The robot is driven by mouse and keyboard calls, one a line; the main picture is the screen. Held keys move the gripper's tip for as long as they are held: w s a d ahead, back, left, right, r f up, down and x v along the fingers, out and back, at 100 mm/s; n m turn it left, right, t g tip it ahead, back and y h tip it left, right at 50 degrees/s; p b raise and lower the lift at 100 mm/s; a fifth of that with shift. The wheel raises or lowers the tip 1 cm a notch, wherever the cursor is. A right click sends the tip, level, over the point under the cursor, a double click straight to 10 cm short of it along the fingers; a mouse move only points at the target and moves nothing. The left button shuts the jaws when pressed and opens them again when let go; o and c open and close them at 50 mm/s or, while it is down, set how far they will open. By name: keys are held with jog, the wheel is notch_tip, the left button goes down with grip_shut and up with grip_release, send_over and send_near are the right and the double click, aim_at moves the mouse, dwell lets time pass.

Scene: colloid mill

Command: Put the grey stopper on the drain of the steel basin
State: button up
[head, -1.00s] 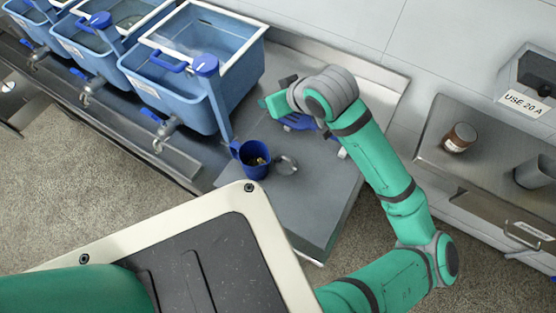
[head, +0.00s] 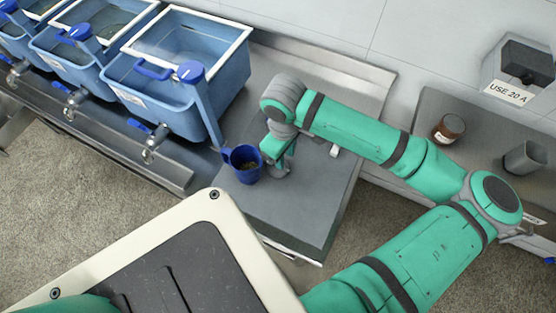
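My gripper (head: 281,169) points down at the worktop (head: 300,205), just right of a blue mug (head: 244,166). Its fingers are small and partly covered by the wrist, so I cannot tell whether they are open or shut. A small grey round piece, possibly the grey stopper, showed beside the mug earlier. That spot is now at my fingertips, and I cannot make the piece out clearly or tell whether it is held. I cannot make out a steel basin with a drain in the head view.
Blue tanks (head: 178,105) with taps line the left. The front worktop is clear.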

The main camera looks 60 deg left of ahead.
aim_at(274, 171)
jog(key=shift+a+f, duration=0.15)
jog(key=shift+f, duration=1.35)
jog(key=shift+a+f, duration=0.1)
jog(key=shift+f, duration=1.35)
jog(key=shift+w, duration=0.15)
grip_shut()
